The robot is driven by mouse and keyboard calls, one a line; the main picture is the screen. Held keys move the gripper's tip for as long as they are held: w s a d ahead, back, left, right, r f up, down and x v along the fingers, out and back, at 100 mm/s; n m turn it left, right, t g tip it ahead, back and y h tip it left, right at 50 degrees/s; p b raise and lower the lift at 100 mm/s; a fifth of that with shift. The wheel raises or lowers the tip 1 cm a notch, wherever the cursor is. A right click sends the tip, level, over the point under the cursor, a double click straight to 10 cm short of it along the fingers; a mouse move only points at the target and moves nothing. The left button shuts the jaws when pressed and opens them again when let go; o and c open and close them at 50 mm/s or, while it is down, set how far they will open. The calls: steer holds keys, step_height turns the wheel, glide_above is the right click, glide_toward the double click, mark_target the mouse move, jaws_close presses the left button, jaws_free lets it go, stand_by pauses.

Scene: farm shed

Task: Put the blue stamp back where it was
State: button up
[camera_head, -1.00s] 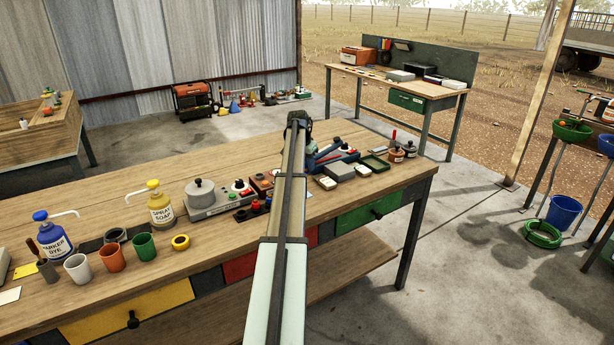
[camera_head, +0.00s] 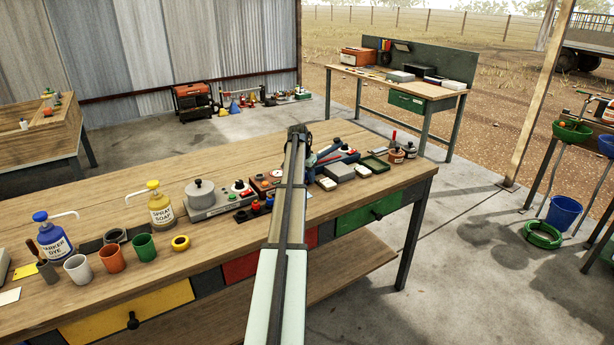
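A small stamp with a blue top (camera_head: 269,200) shows just left of my arm, at the right end of a short row of stamps. A red-topped stamp (camera_head: 255,208) and a dark one with red (camera_head: 240,215) stand beside it in a low dark holder (camera_head: 246,216). The blue stamp looks upright, but my arm covers the space right of it. The end of my arm, with my gripper (camera_head: 299,133), is at the far side of the workbench. The fingers are too small and covered to tell if they are open, or if they hold anything.
The workbench (camera_head: 205,260) is crowded. A grey device with a round pot (camera_head: 201,195) stands left of the stamps. Right of my arm are pale blocks, a green tray (camera_head: 375,164) and small jars.

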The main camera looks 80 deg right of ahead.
steer(key=shift+o, duration=1.4)
steer(key=v, duration=1.2)
steer(key=shift+r, duration=0.2)
